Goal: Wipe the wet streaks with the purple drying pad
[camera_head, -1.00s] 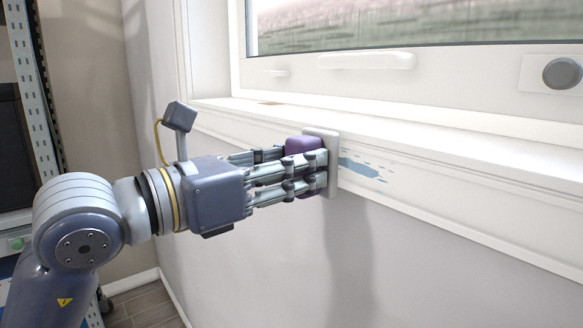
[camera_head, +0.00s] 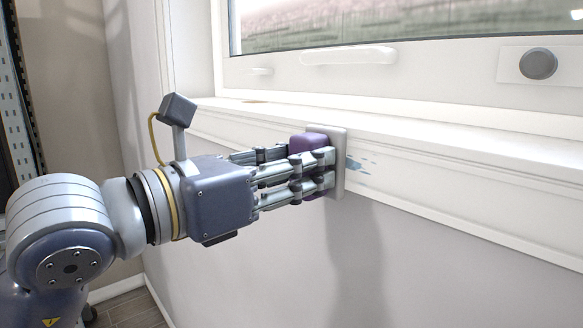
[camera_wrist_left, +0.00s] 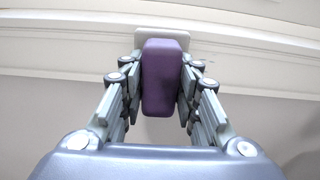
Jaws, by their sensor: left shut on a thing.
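My left gripper (camera_head: 318,172) is shut on the purple drying pad (camera_head: 309,142), which has a purple grip and a pale flat plate (camera_head: 340,163). The plate is held upright against, or very close to, the white trim under the window sill. In the left wrist view the purple grip (camera_wrist_left: 160,78) sits between the fingers, with the pale plate beyond it. Blue wet streaks (camera_head: 354,167) show on the trim just right of the plate; part of them may be hidden behind it. My right gripper is not in view.
The white window sill (camera_head: 430,135) juts out above the trim. A window handle (camera_head: 348,56) and a round dark knob (camera_head: 538,64) are on the frame above. A metal rack upright (camera_head: 18,110) stands at the far left. The wall below is bare.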

